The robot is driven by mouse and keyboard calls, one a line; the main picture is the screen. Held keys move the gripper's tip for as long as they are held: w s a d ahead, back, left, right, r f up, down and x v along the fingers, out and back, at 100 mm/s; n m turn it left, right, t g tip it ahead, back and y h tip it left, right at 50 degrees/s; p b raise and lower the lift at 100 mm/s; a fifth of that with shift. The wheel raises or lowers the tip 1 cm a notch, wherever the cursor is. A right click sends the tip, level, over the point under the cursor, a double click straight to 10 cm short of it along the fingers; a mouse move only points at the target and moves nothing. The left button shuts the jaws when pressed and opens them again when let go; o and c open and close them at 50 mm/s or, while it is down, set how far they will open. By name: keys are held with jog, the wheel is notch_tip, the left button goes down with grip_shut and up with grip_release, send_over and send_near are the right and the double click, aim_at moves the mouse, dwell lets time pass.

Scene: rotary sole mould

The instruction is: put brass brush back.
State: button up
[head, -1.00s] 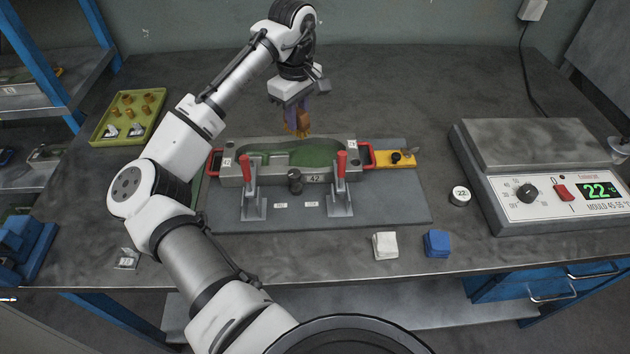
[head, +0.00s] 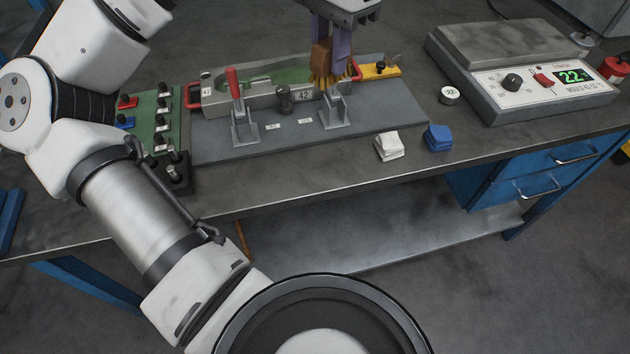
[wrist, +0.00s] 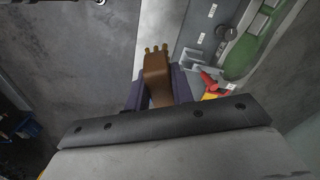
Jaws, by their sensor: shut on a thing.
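The brass brush (head: 321,66) has a brown wooden body with yellow bristles pointing down. My gripper (head: 332,45) is shut on it, its purple fingers on both sides of the wood. In the head view the brush hangs in front of the right part of the sole mould (head: 262,97) and hides most of the right clamp handle. I cannot tell its exact height above the mould. In the wrist view the brush (wrist: 157,78) sticks out between the fingers, with the mould's green cavity (wrist: 245,50) to its right.
The mould stands on a grey plate (head: 220,145) with a red-handled clamp (head: 238,110) at left. A heater unit (head: 520,75) reading 22 stands at right. A green board with knobs (head: 152,125) is at left.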

jog(key=shift+s+d+f+m, duration=0.2)
jog(key=shift+s+m, duration=0.1)
jog(key=shift+s, duration=0.1)
notch_tip(320, 180, down, 20)
jog(key=shift+r, duration=0.2)
jog(key=shift+f, duration=0.2)
jog(key=o, duration=1)
jog(key=shift+c, duration=0.2)
jog(key=shift+r, duration=0.1)
notch_tip(320, 180, up, 12)
jog(key=shift+r, duration=0.1)
